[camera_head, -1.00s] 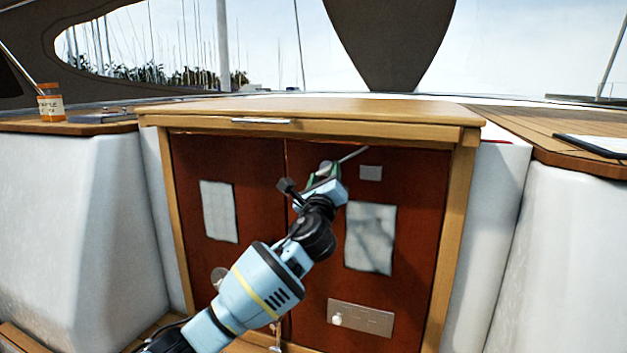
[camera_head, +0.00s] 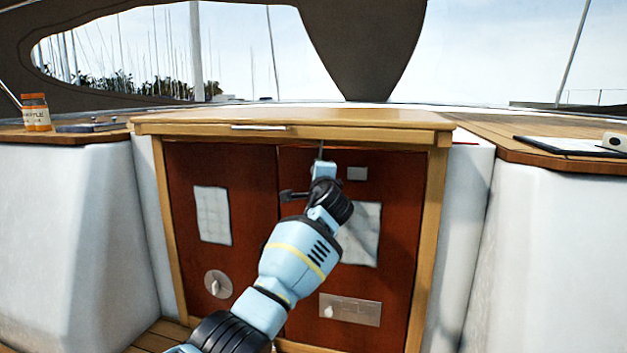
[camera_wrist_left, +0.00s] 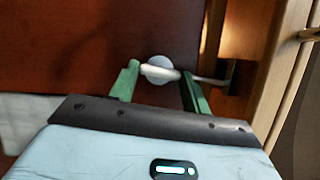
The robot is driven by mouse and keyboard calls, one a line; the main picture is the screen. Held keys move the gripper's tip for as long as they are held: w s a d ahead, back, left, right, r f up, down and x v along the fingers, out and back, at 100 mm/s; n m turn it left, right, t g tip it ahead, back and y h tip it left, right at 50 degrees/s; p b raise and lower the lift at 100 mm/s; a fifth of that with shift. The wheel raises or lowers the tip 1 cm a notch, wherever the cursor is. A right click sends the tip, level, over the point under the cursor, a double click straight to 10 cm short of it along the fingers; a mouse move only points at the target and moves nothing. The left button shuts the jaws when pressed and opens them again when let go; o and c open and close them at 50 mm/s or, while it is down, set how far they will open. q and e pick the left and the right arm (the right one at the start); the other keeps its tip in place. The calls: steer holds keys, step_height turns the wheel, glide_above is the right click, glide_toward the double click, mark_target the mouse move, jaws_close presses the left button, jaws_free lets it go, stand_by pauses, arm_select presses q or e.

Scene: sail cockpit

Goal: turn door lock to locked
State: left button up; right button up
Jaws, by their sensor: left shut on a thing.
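The door lock (camera_wrist_left: 162,68) shows in the left wrist view as a pale round boss with a thin metal bar running right toward a dark catch by the wooden frame. In the head view its bar (camera_head: 321,150) points nearly straight up near the top of the right red door (camera_head: 398,240). My left gripper (camera_wrist_left: 161,82) has its green fingers on either side of the boss and is shut on the lock. In the head view the left gripper (camera_head: 323,170) hides most of the lock. My right gripper is in neither view.
The left red door (camera_head: 250,225) bears a round plate (camera_head: 218,284) with a knob. The right door has a rectangular plate (camera_head: 349,309) low down. A wooden ledge (camera_head: 380,122) overhangs the doors. White seat walls (camera_head: 75,220) flank the cabinet.

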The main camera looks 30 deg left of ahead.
arm_select(q)
steer(key=shift+r+n, duration=0.2)
steer(key=shift+n, duration=0.4)
steer(key=shift+a, duration=0.1)
steer(key=o, duration=1.4)
steer(key=shift+f, duration=0.1)
